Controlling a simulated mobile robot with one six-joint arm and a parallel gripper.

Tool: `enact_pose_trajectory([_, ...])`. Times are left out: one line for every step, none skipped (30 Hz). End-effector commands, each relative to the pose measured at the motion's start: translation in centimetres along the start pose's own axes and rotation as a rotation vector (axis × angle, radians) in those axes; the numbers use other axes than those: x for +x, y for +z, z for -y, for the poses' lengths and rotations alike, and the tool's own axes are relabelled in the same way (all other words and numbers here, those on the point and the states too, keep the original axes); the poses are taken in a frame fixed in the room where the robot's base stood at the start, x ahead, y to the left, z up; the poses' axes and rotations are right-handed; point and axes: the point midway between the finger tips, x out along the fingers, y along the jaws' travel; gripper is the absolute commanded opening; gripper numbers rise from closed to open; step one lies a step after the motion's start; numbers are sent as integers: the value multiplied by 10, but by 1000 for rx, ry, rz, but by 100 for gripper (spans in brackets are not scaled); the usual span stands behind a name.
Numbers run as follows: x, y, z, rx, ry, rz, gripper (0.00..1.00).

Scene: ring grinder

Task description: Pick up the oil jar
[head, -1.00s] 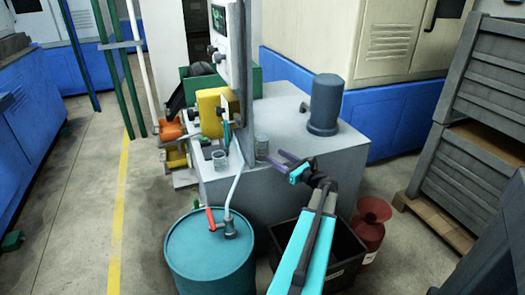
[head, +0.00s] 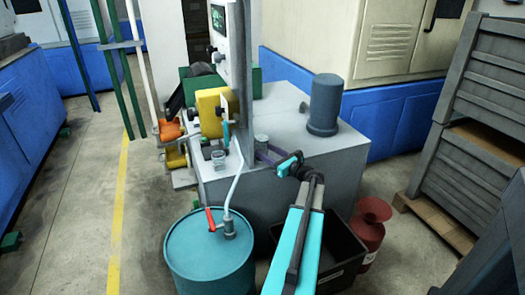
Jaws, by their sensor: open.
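Two small grey jars stand on the grey machine top in the head view; which one is the oil jar I cannot tell for sure. One jar (head: 261,140) is beside the upright panel, and the other jar (head: 219,160) is further left, near the front edge. My gripper (head: 260,152), with dark purple fingers, is open at the jar by the panel. Its fingers reach left and cover the lower part of that jar. Whether they touch it I cannot tell.
The grey machine (head: 290,118) carries a blue-grey cylinder (head: 323,105) behind my gripper. An upright panel (head: 240,60) stands close to the jar. A blue drum (head: 210,262) with a hose, a black bin (head: 345,255) and a red can (head: 370,228) stand in front.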

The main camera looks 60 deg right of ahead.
Motion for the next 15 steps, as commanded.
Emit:
enact_pose_trajectory([8, -1, 0, 0, 1, 0, 48])
enact_pose_trajectory([12, -1, 0, 0, 2, 0, 48])
enact_pose_trajectory([17, -1, 0, 0, 3, 1, 48])
enact_pose_trajectory([20, -1, 0, 0, 2, 1, 48])
enact_pose_trajectory([23, -1, 0, 0, 2, 1, 48])
enact_pose_trajectory([27, -1, 0, 0, 1, 0, 48])
enact_pose_trajectory([29, -1, 0, 1, 1, 0, 48])
enact_pose_trajectory([31, -1, 0, 1, 1, 0, 48])
enact_pose_trajectory([32, -1, 0, 1, 1, 0, 48])
enact_pose_trajectory([33, 0, -1, 1, 1, 0, 48])
enact_pose_trajectory([34, 0, -1, 1, 1, 0, 48])
enact_pose_trajectory([34, 0, -1, 1, 1, 0, 48])
enact_pose_trajectory([34, 0, -1, 1, 1, 0, 48])
enact_pose_trajectory([34, 0, -1, 1, 0, 0, 48])
enact_pose_trajectory([34, 0, -1, 1, 0, 0, 48])
